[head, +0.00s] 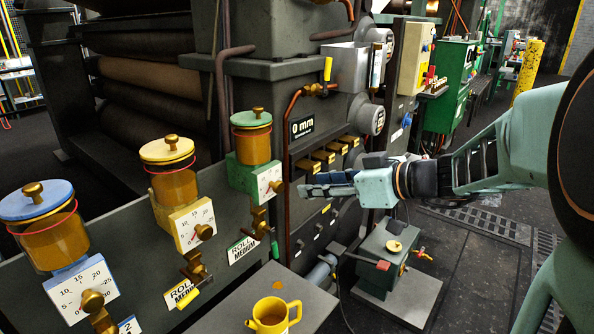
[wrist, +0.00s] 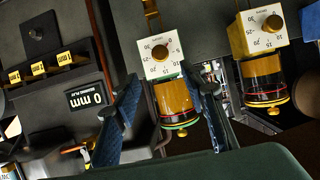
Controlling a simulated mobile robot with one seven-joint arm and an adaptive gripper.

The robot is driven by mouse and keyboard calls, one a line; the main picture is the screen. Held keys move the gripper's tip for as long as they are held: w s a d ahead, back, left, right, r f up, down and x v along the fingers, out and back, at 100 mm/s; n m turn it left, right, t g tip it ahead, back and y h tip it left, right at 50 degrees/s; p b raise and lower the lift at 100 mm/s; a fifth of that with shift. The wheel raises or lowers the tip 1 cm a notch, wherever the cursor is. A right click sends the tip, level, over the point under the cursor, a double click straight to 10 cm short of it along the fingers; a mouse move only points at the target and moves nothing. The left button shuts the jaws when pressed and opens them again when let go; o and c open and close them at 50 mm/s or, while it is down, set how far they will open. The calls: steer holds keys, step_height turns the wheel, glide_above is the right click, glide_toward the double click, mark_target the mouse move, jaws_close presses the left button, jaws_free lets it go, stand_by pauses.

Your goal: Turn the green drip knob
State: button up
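The green-lidded oiler (head: 252,140) is the rightmost of three along the dark frame in the head view. Its white dial (head: 267,182) has a brass knob (head: 277,186) on the front. In the wrist view, which is upside down, the green oiler's dial (wrist: 174,41) and brass drip knob (wrist: 160,53) show upper middle, with its amber jar (wrist: 175,97) below. My gripper (head: 306,188) is to the right of the dial, apart from it. Its two fingers are spread in the wrist view (wrist: 163,80), with nothing between them; the knob appears beyond their tips.
A yellow-lidded oiler (head: 170,165) and a blue-lidded oiler (head: 42,222) stand to the left. Brass valves (head: 260,220) hang below the dials. A copper pipe (head: 287,130) and "0 mm" sign (head: 302,127) are close by.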

mark_target(281, 186)
steer(key=p+x, duration=0.1)
steer(key=x, duration=0.9)
steer(key=shift+w+a+f, duration=0.1)
steer(key=shift+w+a, duration=0.1)
steer(key=shift+a, duration=0.1)
jaws_close()
